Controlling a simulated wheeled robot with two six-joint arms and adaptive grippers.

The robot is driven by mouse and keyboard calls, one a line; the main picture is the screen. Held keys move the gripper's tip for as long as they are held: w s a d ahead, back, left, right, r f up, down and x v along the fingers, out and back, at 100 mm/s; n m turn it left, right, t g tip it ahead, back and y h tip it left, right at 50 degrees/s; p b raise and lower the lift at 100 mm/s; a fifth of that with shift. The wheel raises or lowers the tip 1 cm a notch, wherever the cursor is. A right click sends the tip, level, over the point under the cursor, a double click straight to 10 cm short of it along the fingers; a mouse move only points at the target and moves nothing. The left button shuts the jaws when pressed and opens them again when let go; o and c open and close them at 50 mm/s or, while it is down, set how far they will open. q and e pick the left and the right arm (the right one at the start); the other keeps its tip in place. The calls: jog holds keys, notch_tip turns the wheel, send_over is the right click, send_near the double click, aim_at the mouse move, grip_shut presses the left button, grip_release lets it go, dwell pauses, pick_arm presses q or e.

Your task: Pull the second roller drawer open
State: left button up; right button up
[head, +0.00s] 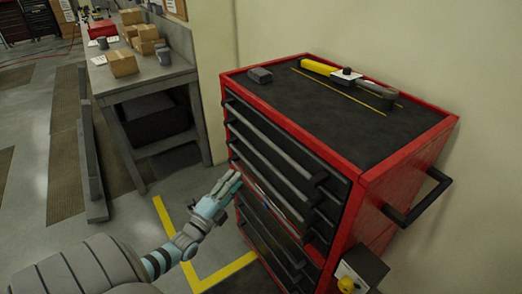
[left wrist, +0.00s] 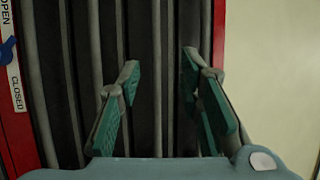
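The red roller cabinet (head: 400,190) stands against the wall with a stack of dark drawers, each with a long grey bar handle (head: 270,127). The drawer fronts appear closed. My left gripper (head: 232,178) is in front of the cabinet, at about mid-height near the left end of the handles. In the left wrist view its two green-padded fingers (left wrist: 160,75) are apart and empty, facing the drawer handles (left wrist: 157,40), which run up and down there. I cannot tell whether the fingertips touch a handle, or which drawer they face. My right gripper is not in view.
A white OPEN/CLOSED label (left wrist: 15,88) with a blue pointer (left wrist: 8,50) sits on a red band. A side handle (head: 415,205) sticks out at right. Tools (head: 345,76) lie on top. A workbench (head: 140,75) with boxes stands left. Floor before the cabinet looks clear.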

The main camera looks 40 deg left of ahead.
aim_at(258, 152)
pick_arm(q)
jog(key=b+x, duration=0.1)
jog(key=x, duration=0.3)
jog(key=b+x, duration=0.2)
jog(key=x, duration=0.2)
jog(key=b+x, duration=0.1)
jog(key=x, duration=0.4)
jog(key=shift+w+f+b, duration=0.1)
jog(key=shift+f+b, duration=0.3)
jog(key=shift+w+r, duration=0.25)
jog(key=shift+w, duration=0.1)
grip_shut()
